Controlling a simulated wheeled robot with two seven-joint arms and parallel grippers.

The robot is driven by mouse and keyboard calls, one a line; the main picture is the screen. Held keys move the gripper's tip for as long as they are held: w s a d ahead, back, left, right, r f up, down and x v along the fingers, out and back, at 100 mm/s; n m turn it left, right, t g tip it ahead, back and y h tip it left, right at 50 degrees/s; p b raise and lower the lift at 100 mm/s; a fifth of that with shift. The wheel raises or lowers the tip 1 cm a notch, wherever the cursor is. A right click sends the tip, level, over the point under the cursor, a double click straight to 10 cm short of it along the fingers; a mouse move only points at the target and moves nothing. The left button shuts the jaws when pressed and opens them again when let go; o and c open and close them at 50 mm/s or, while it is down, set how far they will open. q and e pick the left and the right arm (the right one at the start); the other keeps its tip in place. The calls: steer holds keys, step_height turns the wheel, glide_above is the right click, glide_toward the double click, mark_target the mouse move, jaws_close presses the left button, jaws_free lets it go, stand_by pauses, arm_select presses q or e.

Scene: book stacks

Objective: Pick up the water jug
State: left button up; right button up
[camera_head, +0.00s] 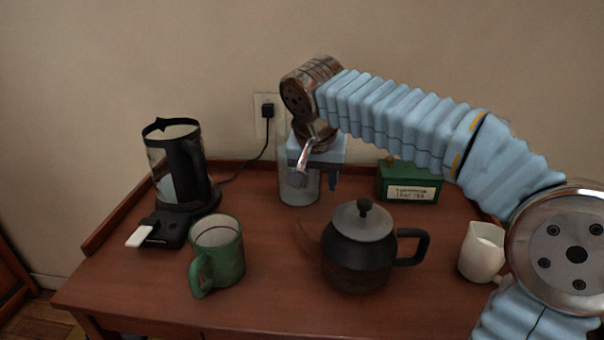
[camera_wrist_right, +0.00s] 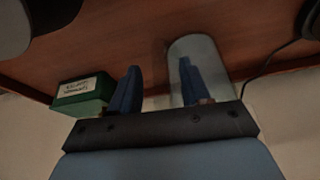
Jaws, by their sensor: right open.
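A clear glass cylinder (camera_head: 298,190), which looks like the water jug, stands upright near the back of the wooden table. My right gripper (camera_head: 320,174) is at its upper part and hides much of its top. In the right wrist view the two blue fingers (camera_wrist_right: 158,82) are apart. One finger overlaps the glass cylinder (camera_wrist_right: 205,50) and the other lies to its left, with bare table showing between them. I cannot tell whether a finger touches the glass. My left gripper is out of view.
A green tea box (camera_head: 408,183) stands right of the glass. A dark teapot (camera_head: 358,255) is in front, with a white creamer (camera_head: 482,252) to its right. A green mug (camera_head: 217,250) and a black electric kettle (camera_head: 178,165) stand left. A cord runs to the wall socket.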

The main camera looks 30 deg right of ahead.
steer(key=shift+w+d+f, duration=0.15)
steer(key=shift+w+f, duration=0.05)
steer(key=shift+f, duration=0.35)
jaws_close()
steer(key=shift+r, duration=0.15)
stand_by(0.9)
